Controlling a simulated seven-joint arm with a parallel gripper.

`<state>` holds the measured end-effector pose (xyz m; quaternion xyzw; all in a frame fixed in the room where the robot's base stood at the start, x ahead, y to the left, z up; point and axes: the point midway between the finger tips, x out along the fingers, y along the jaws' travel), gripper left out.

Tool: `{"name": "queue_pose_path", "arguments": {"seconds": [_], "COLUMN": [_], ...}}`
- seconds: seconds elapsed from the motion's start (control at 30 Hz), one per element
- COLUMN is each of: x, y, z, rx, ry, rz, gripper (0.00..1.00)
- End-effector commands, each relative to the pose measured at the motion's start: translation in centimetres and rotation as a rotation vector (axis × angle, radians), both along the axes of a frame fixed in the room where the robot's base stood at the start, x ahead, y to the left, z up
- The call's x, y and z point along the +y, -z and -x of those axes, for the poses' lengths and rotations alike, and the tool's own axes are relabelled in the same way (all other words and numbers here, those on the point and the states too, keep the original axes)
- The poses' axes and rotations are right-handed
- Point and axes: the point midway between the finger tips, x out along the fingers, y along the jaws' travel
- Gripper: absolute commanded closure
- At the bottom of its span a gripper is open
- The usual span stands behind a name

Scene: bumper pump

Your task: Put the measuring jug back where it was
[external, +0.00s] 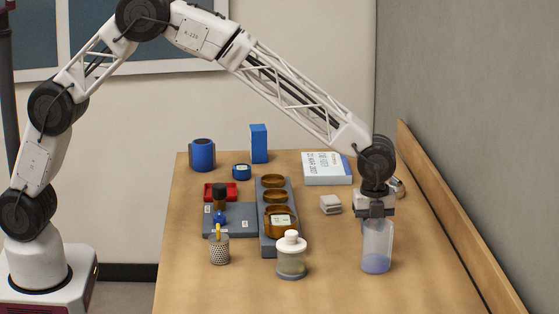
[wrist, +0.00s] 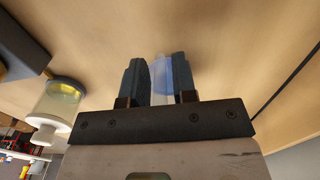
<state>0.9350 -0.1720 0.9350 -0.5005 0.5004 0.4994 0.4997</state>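The measuring jug (external: 376,245) is a clear, tall vessel with a bluish lower part, upright at the right of the table in the external view. My gripper (external: 376,210) points down at its top, with the fingers at its upper part. In the wrist view, the jug (wrist: 162,78) shows as a pale, see-through shape with blue between the two dark fingers of my gripper (wrist: 160,82), which appear closed on it. I cannot tell whether its base touches the table.
A pump bottle (external: 291,256) stands left of the jug, beside a grey rack (external: 268,243) with amber round containers. A mesh cup (external: 219,250), red tray (external: 221,191), blue mug (external: 202,154), blue box (external: 259,143), book (external: 327,168) and grey block (external: 330,204) stand around. The front right table is clear.

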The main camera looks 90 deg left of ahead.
Motion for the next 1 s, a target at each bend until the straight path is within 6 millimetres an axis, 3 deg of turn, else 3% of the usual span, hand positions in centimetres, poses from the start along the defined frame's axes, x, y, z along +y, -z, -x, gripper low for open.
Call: {"name": "queue_pose_path", "arguments": {"seconds": [0.07, 0.57, 0.77, 1.0], "x": [0.0, 0.0, 0.0, 0.0], "y": [0.0, -0.8, -2.9, -6.7], "z": [0.0, 0.0, 0.0, 0.0], "rx": [0.000, -0.001, -0.001, -0.003], "ry": [0.000, 0.000, 0.000, 0.000], "rz": [0.000, 0.000, 0.000, 0.000], "gripper": [0.62, 0.62, 0.62, 0.62]}}
